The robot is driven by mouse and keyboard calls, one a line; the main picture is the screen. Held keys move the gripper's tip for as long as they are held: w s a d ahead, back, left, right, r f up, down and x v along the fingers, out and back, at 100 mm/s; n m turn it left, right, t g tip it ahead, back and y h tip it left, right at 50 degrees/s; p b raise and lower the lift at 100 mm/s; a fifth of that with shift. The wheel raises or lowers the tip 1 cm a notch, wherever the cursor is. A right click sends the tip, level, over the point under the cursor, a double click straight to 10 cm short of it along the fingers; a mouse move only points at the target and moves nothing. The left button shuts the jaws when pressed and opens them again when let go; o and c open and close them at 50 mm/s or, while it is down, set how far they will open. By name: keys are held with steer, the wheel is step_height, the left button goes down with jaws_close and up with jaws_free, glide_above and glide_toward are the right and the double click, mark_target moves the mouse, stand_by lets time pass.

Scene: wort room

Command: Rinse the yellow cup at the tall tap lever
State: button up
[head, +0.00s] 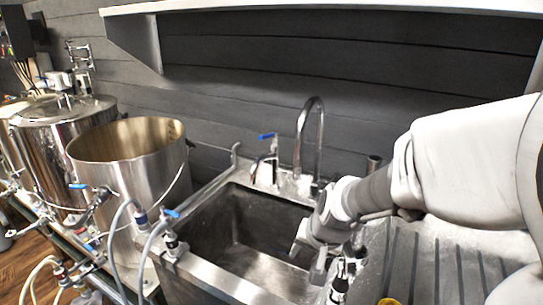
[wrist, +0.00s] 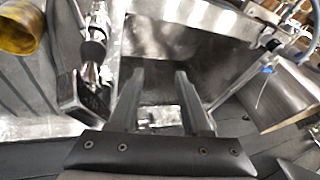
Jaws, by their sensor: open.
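A yellow cup (wrist: 18,28) shows in the wrist view's top left corner, by the ribbed drainboard and cut off by the frame edge. In the head view only a bit of yellow (head: 388,301) shows at the bottom edge; I cannot tell whether it is the cup. The tall curved tap (head: 320,125) stands at the back of the sink. I cannot clearly make out its lever. My gripper (head: 309,258) is open over the right side of the sink basin, apart from the cup. Its two fingers (wrist: 156,75) have nothing between them in the wrist view.
The steel sink (head: 215,283) has an empty-looking basin. A blue-handled valve (head: 267,136) stands behind it. Chrome fittings (wrist: 94,45) stand between basin and drainboard (head: 435,262). Steel kettles (head: 130,165) with hoses crowd the left. A shelf (head: 330,7) runs above.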

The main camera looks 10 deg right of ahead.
steer(key=w+d+f+m+h+b, duration=0.1)
steer(key=w+d+f+h, duration=0.15)
steer(key=f, duration=0.25)
steer(key=w+d+f+m+h, duration=0.1)
steer(key=w+f, duration=0.3)
steer(key=f, duration=0.2)
steer(key=n+t+h+b, duration=0.1)
steer(key=n+t+h, duration=0.2)
steer(key=t+h, duration=0.6)
glide_toward(330, 183)
steer(key=w+d, duration=0.2)
steer(key=w+d+t+y, duration=0.1)
steer(key=w+d, duration=0.1)
steer(key=w, duration=0.1)
steer(key=w+d+f+y, duration=0.1)
steer(key=w+d, duration=0.1)
steer(key=shift+w+d+t, duration=0.25)
steer(key=shift+w+t, duration=0.05)
steer(key=shift+w, duration=0.1)
jaws_close()
